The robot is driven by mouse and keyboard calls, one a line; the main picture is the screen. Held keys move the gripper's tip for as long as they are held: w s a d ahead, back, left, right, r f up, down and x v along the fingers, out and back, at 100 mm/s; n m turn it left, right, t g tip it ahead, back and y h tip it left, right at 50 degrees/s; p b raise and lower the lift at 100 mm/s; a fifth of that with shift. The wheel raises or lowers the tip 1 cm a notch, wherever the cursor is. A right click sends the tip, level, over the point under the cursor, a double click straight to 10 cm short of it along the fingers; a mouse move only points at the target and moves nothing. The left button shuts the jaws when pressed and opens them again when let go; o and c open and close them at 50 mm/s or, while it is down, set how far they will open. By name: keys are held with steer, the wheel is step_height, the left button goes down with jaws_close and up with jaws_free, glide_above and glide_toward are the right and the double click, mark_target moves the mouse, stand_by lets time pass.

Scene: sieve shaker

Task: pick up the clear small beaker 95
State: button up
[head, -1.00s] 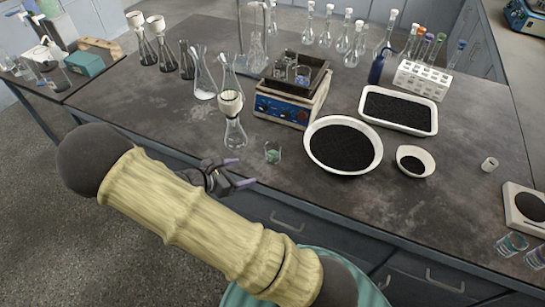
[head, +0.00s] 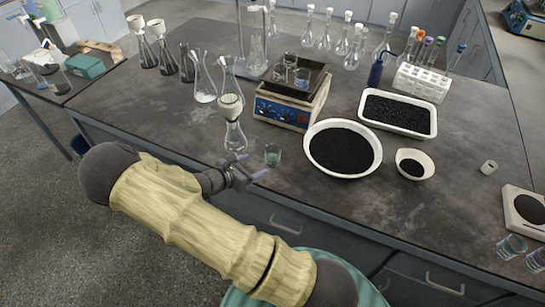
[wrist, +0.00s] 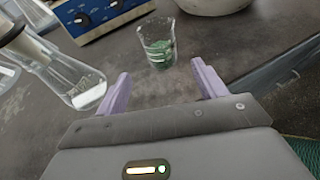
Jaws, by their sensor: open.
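A small clear beaker (head: 272,155) with some green content stands upright near the front edge of the bench. It also shows in the wrist view (wrist: 157,47), just beyond and between my fingertips. My gripper (head: 252,168) is open and empty, with its purple fingers on either side of a free gap that faces the beaker. In the wrist view, my gripper (wrist: 160,84) has the beaker a short way ahead, not between the fingers.
A flask with a funnel (head: 233,130) stands close to the left of the beaker. A white bowl of black grains (head: 312,133) is close on the right. The sieve shaker (head: 283,112) stands behind.

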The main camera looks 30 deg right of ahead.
mark_target(267, 160)
steer(key=x, duration=0.5)
steer(key=shift+a, duration=0.1)
steer(key=p+x, duration=0.1)
steer(key=x, duration=0.4)
steer(key=shift+s+p, duration=0.1)
steer(key=shift+p, duration=0.25)
steer(key=shift+c, duration=0.4)
steer(key=c, duration=1)
